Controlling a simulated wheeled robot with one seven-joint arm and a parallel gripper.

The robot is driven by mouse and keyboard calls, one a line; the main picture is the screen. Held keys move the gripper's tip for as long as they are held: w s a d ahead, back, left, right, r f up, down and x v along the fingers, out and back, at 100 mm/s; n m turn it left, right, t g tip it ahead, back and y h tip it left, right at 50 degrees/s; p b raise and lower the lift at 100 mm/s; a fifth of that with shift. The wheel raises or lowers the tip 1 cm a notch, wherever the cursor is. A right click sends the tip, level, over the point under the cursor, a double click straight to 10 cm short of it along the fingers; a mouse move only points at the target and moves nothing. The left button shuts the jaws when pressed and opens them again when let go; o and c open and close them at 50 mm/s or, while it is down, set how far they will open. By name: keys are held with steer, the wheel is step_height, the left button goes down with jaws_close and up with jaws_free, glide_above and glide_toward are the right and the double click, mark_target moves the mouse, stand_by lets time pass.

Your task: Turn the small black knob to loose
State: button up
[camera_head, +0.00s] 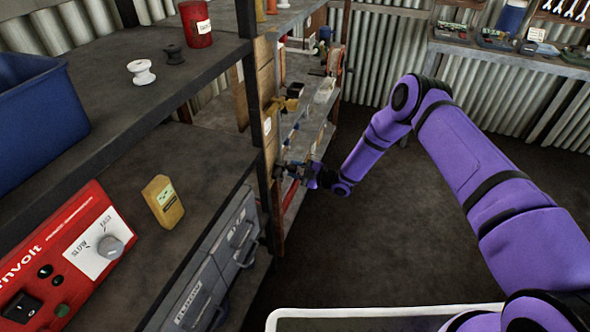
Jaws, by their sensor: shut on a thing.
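My purple arm reaches from the right to the end of the left shelf unit. My gripper (287,170) is at the shelf's edge, beside the dark upright post, and is shut on a small dark thing that I take to be the small black knob. The fingers cover most of it, so its outline, pointer and any loose marking cannot be read from here. A wooden panel with a white label (267,125) stands just above and left of the gripper.
A workbench (510,55) stands at the back right. The floor (330,255) is clear.

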steer(key=n, duration=0.6)
steer(key=shift+n, duration=0.4)
stand_by(0.4)
steer(key=o, duration=0.9)
steer(key=v, duration=1.1)
steer(key=shift+w+f, duration=0.1)
steer(key=shift+w, duration=0.05)
